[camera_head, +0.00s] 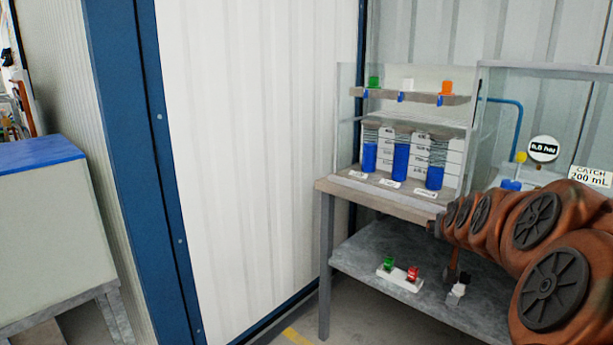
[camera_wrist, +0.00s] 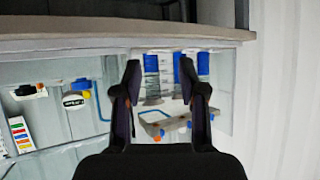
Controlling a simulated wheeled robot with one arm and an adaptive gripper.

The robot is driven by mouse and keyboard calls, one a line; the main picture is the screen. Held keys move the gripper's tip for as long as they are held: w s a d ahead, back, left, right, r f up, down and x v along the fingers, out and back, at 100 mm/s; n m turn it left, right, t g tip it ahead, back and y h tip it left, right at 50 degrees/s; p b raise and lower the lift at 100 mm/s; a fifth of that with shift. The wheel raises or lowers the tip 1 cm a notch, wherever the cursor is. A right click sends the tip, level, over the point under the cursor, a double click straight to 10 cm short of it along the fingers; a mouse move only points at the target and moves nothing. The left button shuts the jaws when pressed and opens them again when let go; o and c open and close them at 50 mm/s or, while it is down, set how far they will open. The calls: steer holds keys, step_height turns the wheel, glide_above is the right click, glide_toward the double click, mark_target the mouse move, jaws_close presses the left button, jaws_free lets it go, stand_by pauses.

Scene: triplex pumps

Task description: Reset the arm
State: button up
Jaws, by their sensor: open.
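My arm (camera_head: 545,250), orange-brown with dark round joint caps, reaches in from the right edge in the head view, in front of the workbench (camera_head: 333,190). Its far end is near the bench's front edge; the jaws are not clear there. In the wrist view my gripper (camera_wrist: 160,66) shows two dark fingers spread apart with nothing held between them. The bench appears upside down in that view, with blue cylinders (camera_wrist: 151,63) beyond the fingers. I cannot tell the exact distance from the fingers to the bench.
The bench carries three blue columns (camera_head: 401,160) below a rack (camera_head: 415,97) with green, white and orange tops. A gauge (camera_head: 543,149) and a catch sign (camera_head: 591,176) stand right. Green and red switches (camera_head: 400,273) sit on the lower shelf. A blue-topped cabinet (camera_head: 45,225) stands left.

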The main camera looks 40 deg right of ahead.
steer(key=w+a+f+n+g+y, duration=0.1)
steer(key=w+a+f+n+y, duration=0.2)
steer(key=a, duration=0.7)
steer(key=w+a+f+n+g+y, duration=0.1)
steer(key=w+a+f+y, duration=0.1)
steer(key=a+f, duration=0.5)
steer(key=w+a+f+n+g+y, duration=0.1)
steer(key=w+a+f+n+y, duration=0.15)
steer(key=a, duration=0.95)
steer(key=s+a+f+n+g+y, duration=0.15)
steer(key=s+a+g, duration=0.25)
steer(key=s+a, duration=0.5)
steer(key=s+a+f+n+g, duration=0.2)
steer(key=s+a+f+g, duration=0.1)
steer(key=s+a, duration=0.5)
step_height(320, 180, up, 23)
steer(key=s+p, duration=0.1)
steer(key=p, duration=2)
steer(key=shift+s+a, duration=0.2)
steer(key=shift+s, duration=0.05)
steer(key=shift+d+f, duration=0.15)
